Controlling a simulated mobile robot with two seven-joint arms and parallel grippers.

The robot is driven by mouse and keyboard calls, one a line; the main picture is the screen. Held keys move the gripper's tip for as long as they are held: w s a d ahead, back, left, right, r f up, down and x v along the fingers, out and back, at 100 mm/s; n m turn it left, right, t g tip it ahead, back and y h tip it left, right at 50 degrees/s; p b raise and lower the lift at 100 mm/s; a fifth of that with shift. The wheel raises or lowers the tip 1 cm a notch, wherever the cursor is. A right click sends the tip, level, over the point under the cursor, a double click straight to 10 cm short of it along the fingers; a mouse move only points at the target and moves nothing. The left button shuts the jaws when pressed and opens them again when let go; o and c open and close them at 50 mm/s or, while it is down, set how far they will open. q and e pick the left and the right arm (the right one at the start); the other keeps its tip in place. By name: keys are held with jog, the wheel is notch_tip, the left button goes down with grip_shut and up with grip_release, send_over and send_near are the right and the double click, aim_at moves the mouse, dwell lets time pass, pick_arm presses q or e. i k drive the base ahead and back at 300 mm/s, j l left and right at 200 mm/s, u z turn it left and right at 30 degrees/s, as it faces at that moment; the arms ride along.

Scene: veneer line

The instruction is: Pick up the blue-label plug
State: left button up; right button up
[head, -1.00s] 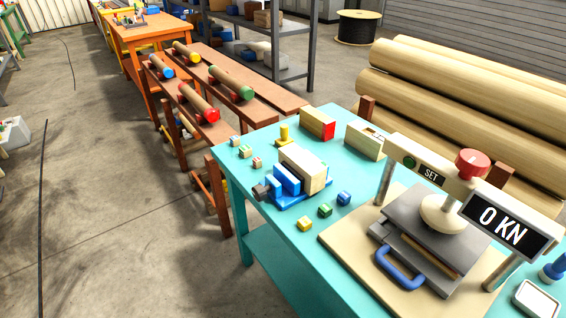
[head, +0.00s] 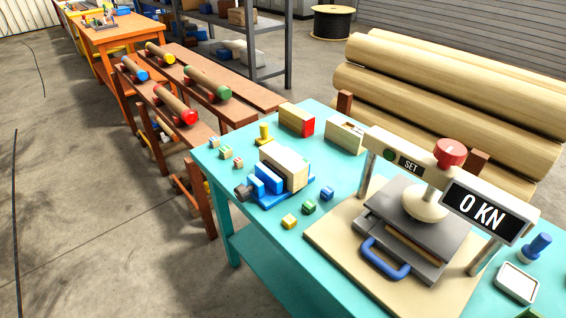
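A small block with blue faces (head: 327,193) sits on the turquoise table (head: 225,185), right of the blue vise (head: 275,180). Green (head: 309,207) and yellow (head: 289,221) blocks stand in a row with it. Left of the vise, three small pale blocks form another row; the farthest pale block (head: 213,142) seems to have a bluish mark, too small to be sure. I cannot tell which small block is the blue-label plug. Neither of my grippers is in view.
The vise holds a pale wooden block (head: 284,162). A press (head: 415,228) with a "0 KN" display fills the table's right side. A yellow peg (head: 264,133) and red-ended block (head: 297,119) stand behind.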

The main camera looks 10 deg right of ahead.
aim_at(214, 142)
jog(key=i+j+z, duration=0.5)
jog(key=i+j, duration=0.6)
jog(key=j, duration=0.15)
